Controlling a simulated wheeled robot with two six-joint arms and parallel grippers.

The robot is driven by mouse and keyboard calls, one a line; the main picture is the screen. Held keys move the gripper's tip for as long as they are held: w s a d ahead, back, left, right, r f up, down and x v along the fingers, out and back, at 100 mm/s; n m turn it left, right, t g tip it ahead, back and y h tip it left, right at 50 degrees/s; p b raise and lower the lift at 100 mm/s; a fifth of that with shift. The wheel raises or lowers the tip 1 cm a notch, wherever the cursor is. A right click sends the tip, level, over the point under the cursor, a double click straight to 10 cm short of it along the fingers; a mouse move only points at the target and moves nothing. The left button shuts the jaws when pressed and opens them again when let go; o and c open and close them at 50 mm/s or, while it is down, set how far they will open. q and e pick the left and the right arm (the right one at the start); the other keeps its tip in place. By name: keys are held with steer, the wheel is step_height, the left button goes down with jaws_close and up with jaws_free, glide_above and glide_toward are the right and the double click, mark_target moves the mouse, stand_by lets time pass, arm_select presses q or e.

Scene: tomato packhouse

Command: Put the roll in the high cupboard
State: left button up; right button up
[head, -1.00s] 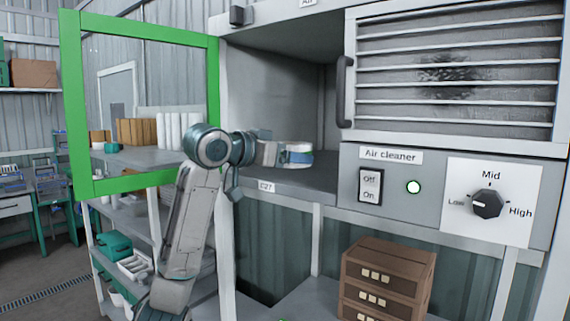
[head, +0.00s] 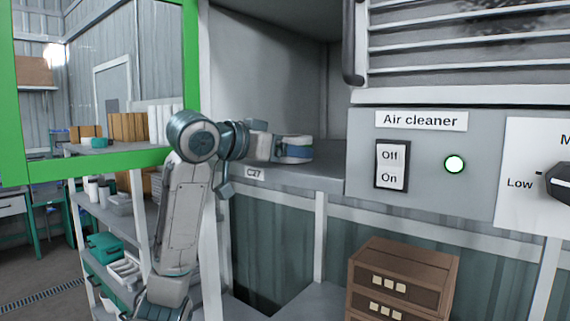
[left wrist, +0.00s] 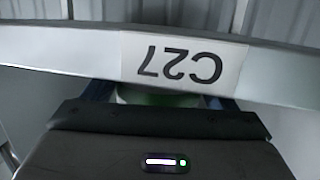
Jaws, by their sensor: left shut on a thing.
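The high cupboard (head: 270,85) is an open grey compartment labelled C27, with its green-framed glass door (head: 95,163) swung open to the left. My left gripper (head: 292,150) reaches in over the front edge of the cupboard floor (head: 325,178). It is shut on the pale roll (head: 294,138), with a blue finger across the roll's near side. I cannot tell whether the roll touches the floor. In the left wrist view the roll (left wrist: 155,97) is a pale greenish strip between blue fingers, mostly hidden by the C27 label edge. My right gripper is not in view.
The air cleaner panel (head: 425,155) and its handle (head: 352,45) stand right of the opening. A brown drawer box (head: 405,265) is below. Shelves with boxes (head: 128,127) stand behind the door at left. The cupboard behind the roll looks empty.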

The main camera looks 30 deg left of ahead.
arm_select(q)
steer(key=shift+w+a+f, duration=0.1)
steer(key=shift+w+f, duration=0.05)
steer(key=shift+w, duration=0.05)
steer(key=shift+s, duration=0.6)
steer(key=o, duration=0.8)
steer(key=shift+o, duration=1.4)
steer(key=shift+w, duration=0.15)
steer(key=shift+w+f, duration=0.1)
steer(key=shift+r, duration=0.2)
steer(key=shift+s+r, duration=0.1)
steer(key=shift+s, duration=0.15)
steer(key=b+v, duration=0.4)
steer(key=v, duration=0.7)
steer(key=shift+s, duration=0.3)
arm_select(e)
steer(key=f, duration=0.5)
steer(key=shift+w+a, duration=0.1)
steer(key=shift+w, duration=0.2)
